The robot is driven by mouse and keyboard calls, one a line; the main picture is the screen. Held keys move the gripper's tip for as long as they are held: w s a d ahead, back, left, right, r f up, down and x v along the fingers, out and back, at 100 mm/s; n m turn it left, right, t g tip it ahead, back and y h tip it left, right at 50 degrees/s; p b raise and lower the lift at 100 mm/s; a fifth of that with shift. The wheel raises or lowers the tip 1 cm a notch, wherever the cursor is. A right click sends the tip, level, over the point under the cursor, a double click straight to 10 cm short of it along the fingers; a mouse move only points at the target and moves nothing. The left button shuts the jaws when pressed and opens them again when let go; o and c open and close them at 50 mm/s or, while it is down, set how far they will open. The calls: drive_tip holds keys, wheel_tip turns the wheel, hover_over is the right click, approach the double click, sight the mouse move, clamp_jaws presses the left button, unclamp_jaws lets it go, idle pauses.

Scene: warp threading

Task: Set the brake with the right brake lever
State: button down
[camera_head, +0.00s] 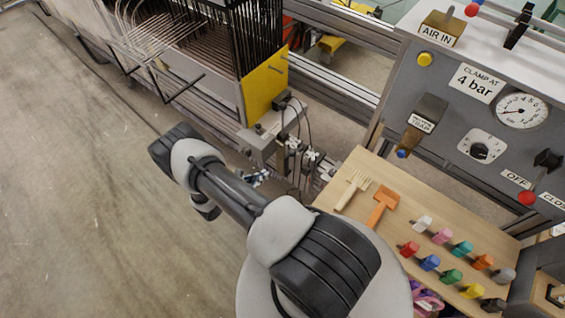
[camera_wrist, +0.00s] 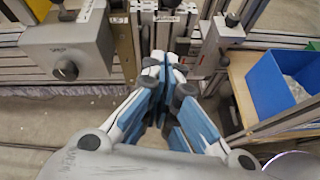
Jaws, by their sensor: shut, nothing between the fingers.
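I cannot make out a part that is clearly the right brake lever in either view. In the wrist view my gripper (camera_wrist: 165,68) is shut and empty, its blue-padded fingers close together and pointing at the metal rails and small fittings of the loom frame. In the head view my gripper (camera_head: 258,178) is mostly hidden behind my arm, beside the loom's end, below the yellow plate (camera_head: 264,84). Small metal fittings with cables (camera_head: 296,152) are just right of it. I cannot tell whether the fingers touch anything.
In the head view a grey control panel (camera_head: 459,107) with gauge and levers stands at the right. A wooden board (camera_head: 360,164) holds combs and several coloured pegs. The wrist view shows a grey box with a knob (camera_wrist: 75,45) and a blue bin (camera_wrist: 285,90). Floor at left is clear.

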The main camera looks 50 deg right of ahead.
drive_tip(key=shift+s+f, duration=0.2)
drive_tip(key=shift+f, duration=0.3)
drive_tip(key=d+f+b, duration=0.1)
drive_tip(key=d+b, duration=0.2)
drive_tip(key=d, duration=0.8)
drive_tip(key=shift+s+d+f+b, duration=0.15)
drive_tip(key=shift+d+f+b, duration=0.1)
drive_tip(key=shift+f+b, duration=0.05)
